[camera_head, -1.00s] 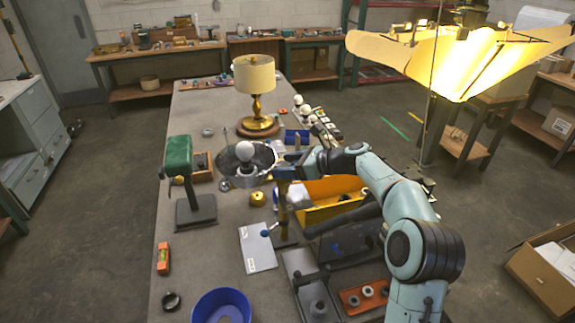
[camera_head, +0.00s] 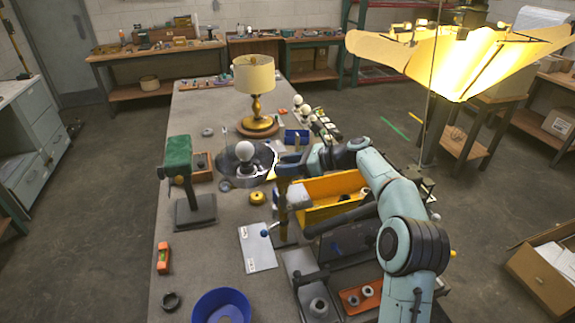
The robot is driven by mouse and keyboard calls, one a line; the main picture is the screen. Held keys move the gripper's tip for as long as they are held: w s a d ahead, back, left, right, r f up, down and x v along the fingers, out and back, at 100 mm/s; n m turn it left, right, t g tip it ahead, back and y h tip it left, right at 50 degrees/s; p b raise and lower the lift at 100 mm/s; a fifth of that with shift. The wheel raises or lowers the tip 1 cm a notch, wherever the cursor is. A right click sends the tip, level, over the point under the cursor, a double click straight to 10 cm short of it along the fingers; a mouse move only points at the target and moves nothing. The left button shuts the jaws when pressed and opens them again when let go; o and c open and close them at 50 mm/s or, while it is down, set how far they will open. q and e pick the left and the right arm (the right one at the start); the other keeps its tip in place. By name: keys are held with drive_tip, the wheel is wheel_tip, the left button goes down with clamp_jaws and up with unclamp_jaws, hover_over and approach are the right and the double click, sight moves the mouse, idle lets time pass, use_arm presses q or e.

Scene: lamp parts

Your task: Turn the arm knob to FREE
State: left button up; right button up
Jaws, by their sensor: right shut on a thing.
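A brass-coloured upright post (camera_head: 283,206) stands on a dark base near the table's middle. A lever with a blue ball tip (camera_head: 264,233) sticks out low on its left. A lamp head with a dark reflector (camera_head: 264,158) and a white bulb (camera_head: 245,151) lies left of the post top. My right gripper (camera_head: 284,167) is at the post top, shut on a small part there. Its fingers hide that part, so I cannot tell whether it is the arm knob, and no FREE marking is readable. My left gripper is out of view.
A yellow bin (camera_head: 325,187) stands just right of the post, under my right arm. A green-topped stand (camera_head: 194,200) is at the left, a blue bowl (camera_head: 222,306) in front. A brass table lamp (camera_head: 256,100) stands behind. Bare table lies left of the white card (camera_head: 257,248).

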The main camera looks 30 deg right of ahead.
drive_tip(key=o, duration=1.1)
drive_tip(key=shift+c, duration=0.2)
drive_tip(key=v, duration=1.3)
drive_tip(key=shift+s+r, duration=0.15)
drive_tip(key=shift+d, duration=0.1)
